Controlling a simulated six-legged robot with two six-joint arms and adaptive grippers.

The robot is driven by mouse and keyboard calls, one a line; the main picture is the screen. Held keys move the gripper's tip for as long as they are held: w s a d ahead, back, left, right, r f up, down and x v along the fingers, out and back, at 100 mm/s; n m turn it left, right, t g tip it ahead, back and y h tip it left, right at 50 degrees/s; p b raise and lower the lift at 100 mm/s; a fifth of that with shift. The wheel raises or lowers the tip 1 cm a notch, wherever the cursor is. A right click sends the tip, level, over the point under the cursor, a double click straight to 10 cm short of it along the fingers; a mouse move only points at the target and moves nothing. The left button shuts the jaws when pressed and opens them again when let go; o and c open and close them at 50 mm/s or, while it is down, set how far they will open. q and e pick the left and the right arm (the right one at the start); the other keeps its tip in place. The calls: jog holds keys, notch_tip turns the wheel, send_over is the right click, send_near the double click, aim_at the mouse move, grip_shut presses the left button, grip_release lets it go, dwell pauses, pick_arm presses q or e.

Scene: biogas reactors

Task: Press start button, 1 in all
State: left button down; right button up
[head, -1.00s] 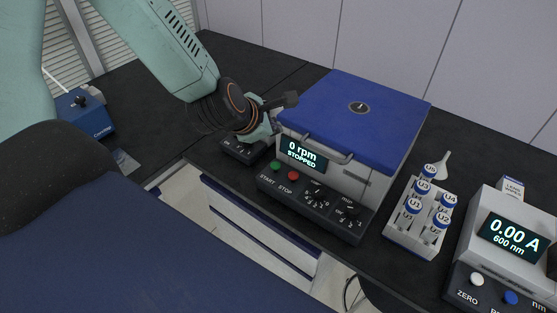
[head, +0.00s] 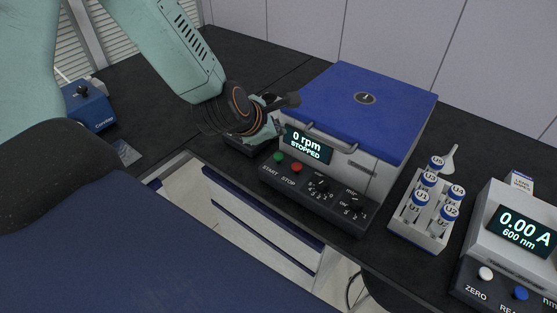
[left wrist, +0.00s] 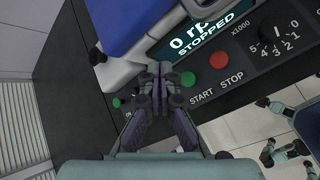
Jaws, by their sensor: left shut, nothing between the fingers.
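The centrifuge has a blue lid (head: 365,98) and a display reading 0 rpm STOPPED (head: 306,145). Its green START button (head: 279,158) sits left of the red STOP button (head: 297,168) on the dark front panel. In the left wrist view the green button (left wrist: 187,79) shows close beside my shut fingertips, with the red button (left wrist: 219,60) further right. My left gripper (left wrist: 160,72) is shut and empty, over the panel's left end. In the head view my left gripper (head: 272,128) is partly hidden by its own wrist. Contact with the button cannot be told. My right gripper is out of view.
A rack of capped tubes (head: 423,236) stands right of the centrifuge, with a photometer (head: 519,237) beyond it. A dark device lies under my left wrist, a second green button (left wrist: 117,103) showing there. A blue device (head: 86,108) stands far left.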

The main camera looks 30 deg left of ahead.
aim_at(277, 158)
pick_arm(q)
notch_tip(277, 158, down, 4)
jog(key=shift+r+b, duration=0.1)
jog(key=shift+b, duration=1.15)
jog(key=shift+d+f+b, duration=0.1)
jog(key=shift+f+b, duration=0.45)
jog(key=shift+b, duration=0.1)
jog(key=shift+f, duration=0.2)
jog(key=shift+f+b, duration=0.1)
jog(key=shift+b, duration=0.2)
